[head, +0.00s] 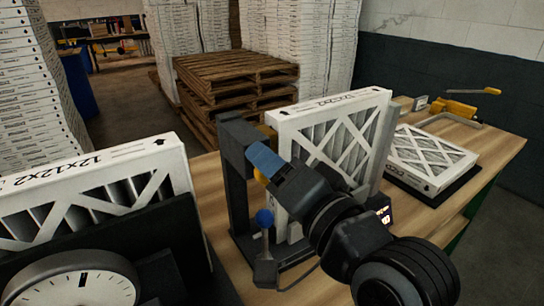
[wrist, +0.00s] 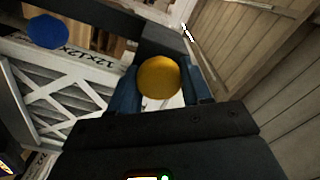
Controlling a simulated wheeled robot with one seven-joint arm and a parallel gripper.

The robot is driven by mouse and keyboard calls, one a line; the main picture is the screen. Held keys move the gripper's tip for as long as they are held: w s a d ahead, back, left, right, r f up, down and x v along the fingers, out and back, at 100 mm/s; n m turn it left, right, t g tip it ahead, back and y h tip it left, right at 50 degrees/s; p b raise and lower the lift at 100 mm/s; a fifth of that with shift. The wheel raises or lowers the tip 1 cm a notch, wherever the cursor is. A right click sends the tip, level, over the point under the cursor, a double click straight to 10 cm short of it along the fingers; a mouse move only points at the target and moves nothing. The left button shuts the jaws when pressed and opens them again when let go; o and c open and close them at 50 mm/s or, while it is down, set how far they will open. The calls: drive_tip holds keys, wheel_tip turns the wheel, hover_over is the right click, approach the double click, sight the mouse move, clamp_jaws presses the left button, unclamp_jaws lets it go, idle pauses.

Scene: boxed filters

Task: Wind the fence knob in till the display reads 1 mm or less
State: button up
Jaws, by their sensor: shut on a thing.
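The yellow fence knob (wrist: 158,77) sits between the two blue fingers of my gripper (wrist: 160,92) in the wrist view. In the head view my gripper (head: 262,160) reaches to the dark upright frame (head: 236,180), and only bits of yellow show around its fingers, so most of the knob is hidden there. My gripper is shut on the knob. A boxed filter (head: 335,140) stands upright in the frame. The display (head: 384,214) glows at the right behind my wrist; its digits are too small to read. A corner of it also shows in the wrist view (wrist: 5,166).
A lever with a blue ball (head: 264,218) stands just below my gripper. Another filter (head: 430,152) lies flat on a black pad to the right. A round dial gauge (head: 75,285) and a filter box (head: 100,185) are at left. Wooden pallets (head: 232,80) stand behind the bench.

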drive_tip(key=shift+m, duration=0.3)
drive_tip(key=o, duration=1)
drive_tip(key=shift+d, duration=0.1)
drive_tip(key=b+v, duration=0.1)
drive_tip(key=v, duration=0.6)
drive_tip(key=shift+s+d, duration=0.15)
drive_tip(key=shift+s, duration=0.15)
